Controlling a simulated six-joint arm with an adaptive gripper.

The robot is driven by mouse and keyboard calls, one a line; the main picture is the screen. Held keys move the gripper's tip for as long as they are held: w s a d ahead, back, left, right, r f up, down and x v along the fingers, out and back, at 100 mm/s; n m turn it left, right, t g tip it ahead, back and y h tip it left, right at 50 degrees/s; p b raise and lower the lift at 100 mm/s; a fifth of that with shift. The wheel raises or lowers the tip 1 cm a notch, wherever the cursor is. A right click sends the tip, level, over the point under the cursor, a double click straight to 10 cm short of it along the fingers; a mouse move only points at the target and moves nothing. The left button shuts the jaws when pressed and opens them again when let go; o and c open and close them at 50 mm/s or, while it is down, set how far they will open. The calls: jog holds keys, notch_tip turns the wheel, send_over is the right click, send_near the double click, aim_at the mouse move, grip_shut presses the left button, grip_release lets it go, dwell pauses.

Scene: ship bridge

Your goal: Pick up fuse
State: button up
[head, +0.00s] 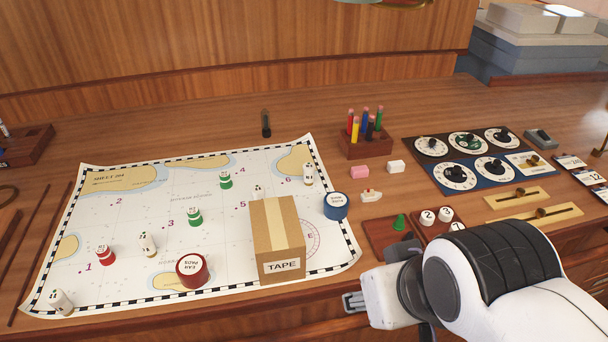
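No object in the head view is clearly marked as a fuse. A small dark upright cylinder (266,123) stands on the bare wood just behind the chart; I cannot tell if it is the fuse. The end of my arm is at the lower right, over the front edge of the desk. My gripper's fingers cannot be made out there, so whether they are open or shut does not show.
A chart (130,215) carries red, green and white pieces, a red tin (192,271), a blue tin (336,206) and a TAPE box (278,240). A pen block (366,145) and dial panels (445,176) stand right. Wood behind the chart is mostly clear.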

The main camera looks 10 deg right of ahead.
jog(key=shift+o, duration=0.2)
dwell(0.6)
jog(key=w+a+r+n+t, duration=0.1)
jog(key=w+r+t, duration=0.2)
jog(key=w+r, duration=0.35)
jog(key=w+r+t, duration=0.3)
jog(key=w, duration=0.6)
jog(key=n+y, duration=0.8)
jog(key=y, duration=0.2)
send_over(148, 241)
jog(key=s+d, duration=0.1)
jog(key=d, duration=0.8)
notch_tip(148, 241, down, 11)
jog(key=s+a+f+g, duration=0.1)
jog(key=f, duration=0.1)
jog(key=a+f+g, duration=0.1)
jog(key=a+f, duration=0.1)
jog(key=f, duration=0.1)
jog(key=s+a+f+n+g, duration=0.1)
jog(key=a+f, duration=0.1)
jog(key=f, duration=0.1)
jog(key=shift+s, duration=0.35)
jog(key=shift+r, duration=0.1)
jog(key=shift+w, duration=0.1)
